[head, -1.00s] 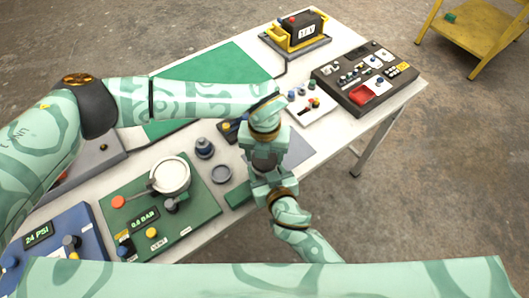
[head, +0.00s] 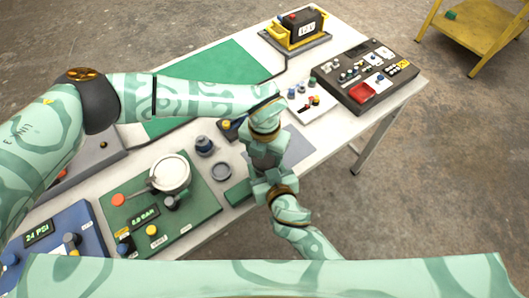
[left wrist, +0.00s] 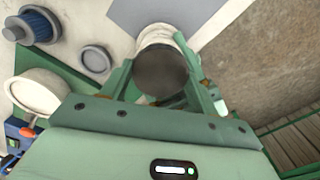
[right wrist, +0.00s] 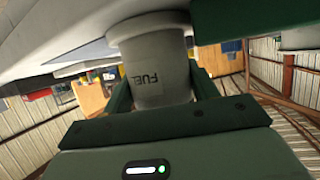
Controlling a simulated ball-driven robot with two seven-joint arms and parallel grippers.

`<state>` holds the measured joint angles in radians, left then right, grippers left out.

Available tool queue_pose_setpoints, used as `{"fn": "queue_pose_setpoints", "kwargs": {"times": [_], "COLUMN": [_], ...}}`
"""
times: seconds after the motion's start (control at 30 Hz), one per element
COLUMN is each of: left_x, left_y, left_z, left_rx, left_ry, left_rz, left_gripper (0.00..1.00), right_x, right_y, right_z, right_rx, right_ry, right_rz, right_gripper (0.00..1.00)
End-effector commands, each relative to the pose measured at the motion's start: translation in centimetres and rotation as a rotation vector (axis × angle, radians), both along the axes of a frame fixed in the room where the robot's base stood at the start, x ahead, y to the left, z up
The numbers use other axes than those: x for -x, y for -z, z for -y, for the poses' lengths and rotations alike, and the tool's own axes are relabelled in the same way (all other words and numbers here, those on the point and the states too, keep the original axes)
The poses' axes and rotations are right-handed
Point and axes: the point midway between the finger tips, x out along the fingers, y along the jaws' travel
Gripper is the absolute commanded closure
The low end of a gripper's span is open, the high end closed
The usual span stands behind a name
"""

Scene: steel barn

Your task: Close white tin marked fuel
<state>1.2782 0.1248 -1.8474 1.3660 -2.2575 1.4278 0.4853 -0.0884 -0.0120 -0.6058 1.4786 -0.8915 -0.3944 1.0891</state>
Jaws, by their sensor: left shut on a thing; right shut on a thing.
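The white tin (right wrist: 155,85) stands out in the right wrist view with the black word FUEL on its side. My right gripper (right wrist: 160,95) is shut on the tin's body. In the left wrist view a dark round face (left wrist: 162,70) sits at the near end of a pale cylinder, between the fingers of my left gripper (left wrist: 165,80), which is shut on it. I cannot tell whether this face is a lid. In the head view the left gripper (head: 266,150) is just above the right gripper (head: 272,180), and they mostly hide the tin.
A loose grey disc (head: 222,171) and a blue-topped knob (head: 204,146) are on the white table left of the grippers. A green panel (head: 160,205) with a round white pot (head: 172,172) is further left. A grey mat (head: 298,146) lies to the right.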

Motion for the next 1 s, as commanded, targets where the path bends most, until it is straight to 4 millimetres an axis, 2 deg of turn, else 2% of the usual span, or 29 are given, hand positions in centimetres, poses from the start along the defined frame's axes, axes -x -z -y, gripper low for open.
{"fn": "queue_pose_setpoints", "kwargs": {"times": [0.07, 0.1, 0.17, 0.47, 0.8, 1.0], "left_x": [0.0, 0.0, 0.0, 0.0, -0.1, 0.0], "left_y": [0.0, 0.0, 0.0, -0.2, -4.2, -4.6], "left_z": [0.0, 0.0, 0.0, 0.0, 0.0, 0.0], "left_rx": [0.0, 0.0, 0.0, 0.0, 0.001, 0.001], "left_ry": [-0.002, -0.002, -0.003, -0.003, -0.004, -0.004], "left_rz": [0.0, 0.0, 0.0, 0.001, 0.002, 0.0], "left_gripper": [0.62, 0.35, 0.19, 0.19, 0.19, 0.19], "right_x": [0.0, 0.0, 0.0, 0.0, 0.0, 0.0], "right_y": [0.1, 0.1, 0.1, 0.1, 0.1, 0.1], "right_z": [0.1, 0.1, 0.1, 0.1, 0.1, 0.1], "right_rx": [0.001, 0.001, 0.001, 0.001, 0.001, 0.001], "right_ry": [0.001, 0.001, 0.001, 0.001, 0.001, 0.001], "right_rz": [-0.002, -0.002, -0.002, -0.002, -0.002, -0.002], "right_gripper": [1.0, 1.0, 1.0, 1.0, 1.0, 1.0]}}
